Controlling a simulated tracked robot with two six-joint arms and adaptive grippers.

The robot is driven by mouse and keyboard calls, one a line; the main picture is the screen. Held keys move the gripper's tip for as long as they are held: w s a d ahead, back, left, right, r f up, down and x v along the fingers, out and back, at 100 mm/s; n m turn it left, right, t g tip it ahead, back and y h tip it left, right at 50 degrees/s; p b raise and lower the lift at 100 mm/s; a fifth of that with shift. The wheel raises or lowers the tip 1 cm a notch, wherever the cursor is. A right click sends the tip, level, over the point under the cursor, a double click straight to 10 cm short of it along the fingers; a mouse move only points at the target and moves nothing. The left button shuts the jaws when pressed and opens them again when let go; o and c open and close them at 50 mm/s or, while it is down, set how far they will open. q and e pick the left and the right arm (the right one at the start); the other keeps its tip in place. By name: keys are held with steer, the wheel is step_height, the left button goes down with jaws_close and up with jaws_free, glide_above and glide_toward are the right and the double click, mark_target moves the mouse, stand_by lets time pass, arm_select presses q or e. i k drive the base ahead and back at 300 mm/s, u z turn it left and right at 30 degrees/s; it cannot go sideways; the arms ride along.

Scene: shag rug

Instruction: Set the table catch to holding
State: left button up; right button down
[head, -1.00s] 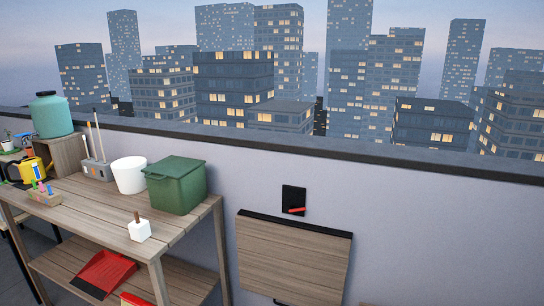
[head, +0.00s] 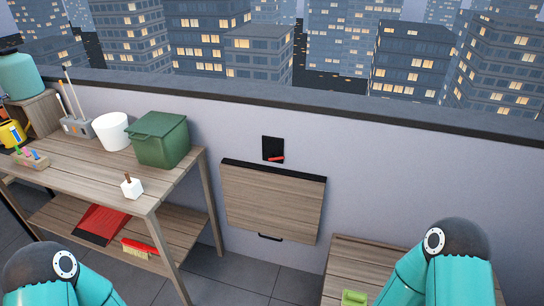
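The table catch (head: 273,150) is a small black plate with a red lever, fixed on the pale wall. Its red lever (head: 276,158) lies nearly level, tilted slightly, at the lower part of the plate. Just below it a wooden folding table (head: 270,201) hangs flat against the wall, with a black top edge and a black handle (head: 270,237) at its bottom. Parts of my two teal arms show at the lower left and lower right, well apart from the catch. Neither gripper is in view.
A slatted wooden workbench (head: 95,172) stands at the left with a green bin (head: 158,139), a white bucket (head: 112,131) and a white block (head: 131,187). A red dustpan (head: 101,222) lies on its lower shelf. A low wooden surface (head: 350,262) at the right holds a green item (head: 354,297). Floor between is clear.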

mark_target(271, 158)
steer(key=z, duration=0.65)
steer(key=i, duration=0.15)
steer(key=u, duration=2.85)
steer(key=k, duration=1.35)
steer(key=z, duration=0.15)
steer(key=i, duration=0.45)
steer(key=z, duration=0.6)
steer(key=i, duration=1)
steer(key=z, duration=0.5)
